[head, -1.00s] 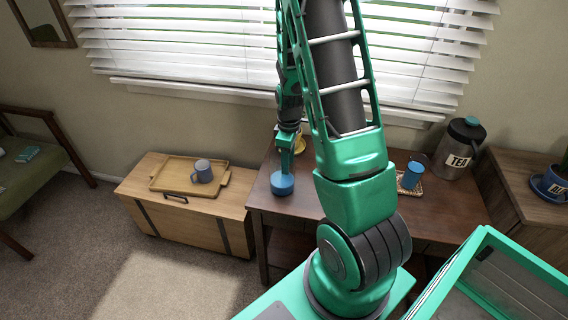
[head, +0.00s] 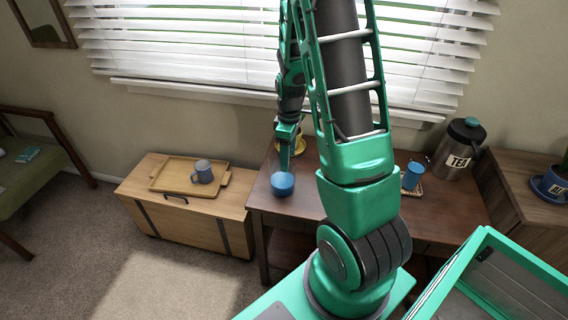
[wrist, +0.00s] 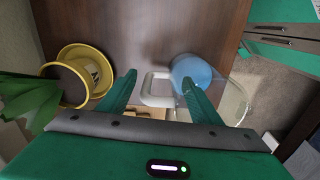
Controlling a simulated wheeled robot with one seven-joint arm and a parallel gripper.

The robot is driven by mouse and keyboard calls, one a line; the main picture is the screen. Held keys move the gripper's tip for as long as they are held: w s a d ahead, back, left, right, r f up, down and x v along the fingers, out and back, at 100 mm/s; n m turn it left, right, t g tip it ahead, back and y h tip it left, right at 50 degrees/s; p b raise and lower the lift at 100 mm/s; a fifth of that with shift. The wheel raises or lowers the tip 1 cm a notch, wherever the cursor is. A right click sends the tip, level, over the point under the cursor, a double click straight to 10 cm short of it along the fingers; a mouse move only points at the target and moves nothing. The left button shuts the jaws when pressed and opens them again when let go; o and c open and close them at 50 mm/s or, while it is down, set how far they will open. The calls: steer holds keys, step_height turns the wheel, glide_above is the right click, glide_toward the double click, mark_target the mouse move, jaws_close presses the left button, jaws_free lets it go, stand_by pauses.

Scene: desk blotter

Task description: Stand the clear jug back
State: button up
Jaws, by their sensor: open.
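The clear jug shows in the wrist view as a see-through body (wrist: 234,101) with a pale handle loop (wrist: 157,88). A blue round part (wrist: 190,68) is beside the handle. In the head view the blue part (head: 282,184) is at the left end of the dark desk (head: 310,200); the clear body is hard to make out there.
A yellow pot (wrist: 101,58) is left of my gripper in the wrist view, with green leaves (wrist: 30,95) nearby. A blue cup (head: 412,176) and a TEA canister (head: 460,150) stand on the desk's right. A wooden chest (head: 150,215) with a tray and mug (head: 203,171) is left.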

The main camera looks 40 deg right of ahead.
step_height(320, 180, up, 8)
steer(key=shift+r, duration=0.15)
steer(key=s+a+r+m, duration=0.2)
steer(key=s+r+m, duration=0.1)
steer(key=s, duration=0.5)
steer(key=s+a+r+m, duration=0.2)
steer(key=s+r+m, duration=0.2)
steer(key=s, duration=0.4)
steer(key=s+a+r+m, duration=0.2)
steer(key=s+r+m, duration=0.1)
steer(key=s+m, duration=0.3)
steer(key=shift+s+a+r, duration=0.35)
steer(key=shift+s+r, duration=0.05)
steer(key=shift+s, duration=0.65)
